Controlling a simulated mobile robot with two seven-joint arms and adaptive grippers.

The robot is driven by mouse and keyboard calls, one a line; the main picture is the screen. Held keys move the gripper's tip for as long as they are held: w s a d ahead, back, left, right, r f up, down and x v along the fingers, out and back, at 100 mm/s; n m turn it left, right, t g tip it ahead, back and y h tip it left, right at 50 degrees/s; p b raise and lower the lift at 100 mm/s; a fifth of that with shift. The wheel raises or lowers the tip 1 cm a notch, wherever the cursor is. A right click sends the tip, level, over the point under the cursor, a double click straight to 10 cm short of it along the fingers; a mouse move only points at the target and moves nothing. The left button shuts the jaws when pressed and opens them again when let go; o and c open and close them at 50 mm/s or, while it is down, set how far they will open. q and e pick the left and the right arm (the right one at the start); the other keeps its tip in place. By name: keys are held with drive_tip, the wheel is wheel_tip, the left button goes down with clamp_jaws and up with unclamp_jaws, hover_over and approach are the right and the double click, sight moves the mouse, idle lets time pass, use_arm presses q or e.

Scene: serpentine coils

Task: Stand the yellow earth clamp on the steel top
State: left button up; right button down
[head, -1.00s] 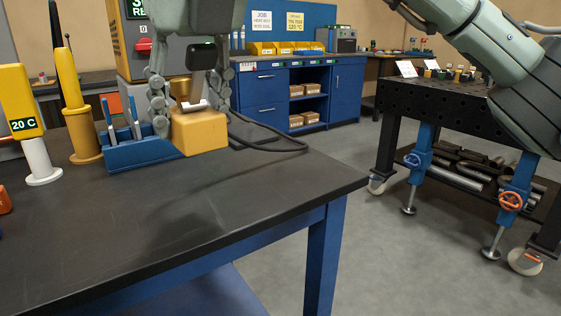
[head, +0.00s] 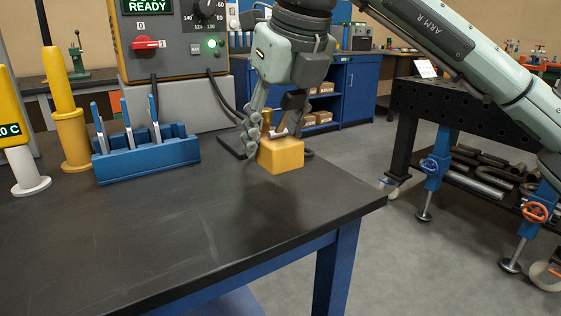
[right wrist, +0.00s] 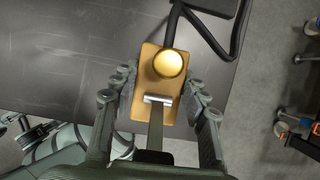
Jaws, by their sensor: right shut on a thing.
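The yellow earth clamp (head: 282,155) is a yellow block with a brass knob on top. My right gripper (head: 275,135) is shut on it, with the fingers at its two sides. The clamp looks upright and appears to hang a little above the dark bench top (head: 150,225), near its right part. In the right wrist view the clamp (right wrist: 148,75) lies between the fingertips (right wrist: 160,95), its knob uncovered. Its underside is hidden. A dark perforated metal table (head: 450,108) stands at the right. My left gripper is out of view.
A blue rack (head: 150,158) with several tools stands left of the clamp. A grey control box (head: 175,45) and black cable (head: 222,100) are behind. The bench front is clear.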

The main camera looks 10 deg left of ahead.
sight(300, 96)
drive_tip(key=shift+w+d+f, duration=0.45)
drive_tip(key=shift+w+f, duration=0.05)
drive_tip(key=shift+w, duration=0.1)
drive_tip(key=shift+f, duration=1.85)
drive_tip(key=shift+f, duration=0.1)
drive_tip(key=c, duration=0.8)
unclamp_jaws()
drive_tip(key=shift+s, duration=0.1)
drive_tip(key=v, duration=1.2)
